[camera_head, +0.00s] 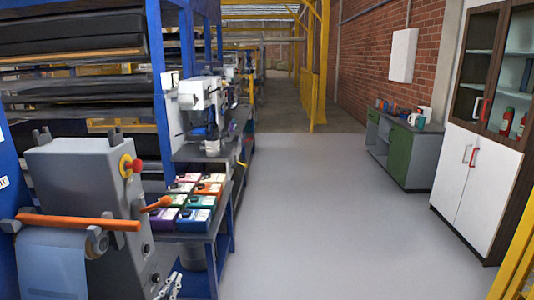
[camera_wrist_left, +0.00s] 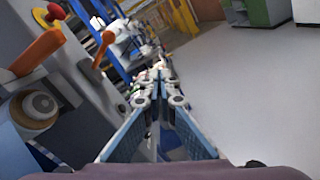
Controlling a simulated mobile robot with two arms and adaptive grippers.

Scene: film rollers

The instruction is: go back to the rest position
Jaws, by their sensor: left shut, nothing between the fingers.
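My left gripper (camera_head: 172,284) shows only in part at the bottom of the head view, beside the grey roller machine. In the left wrist view my left gripper (camera_wrist_left: 159,78) has its fingertips together with nothing between them. The grey roller machine (camera_head: 80,190) stands at the left, with an orange bar (camera_head: 78,222), a blue film roll (camera_head: 52,265) and a red emergency button (camera_head: 133,166). My right gripper is in neither view.
A blue-framed bench (camera_head: 222,218) holds several coloured boxes (camera_head: 194,203) right of the machine. Open grey floor (camera_head: 330,225) fills the middle. A white cabinet (camera_head: 476,180) and a green-doored counter (camera_head: 400,155) stand at the right. A yellow rail (camera_head: 516,260) is at lower right.

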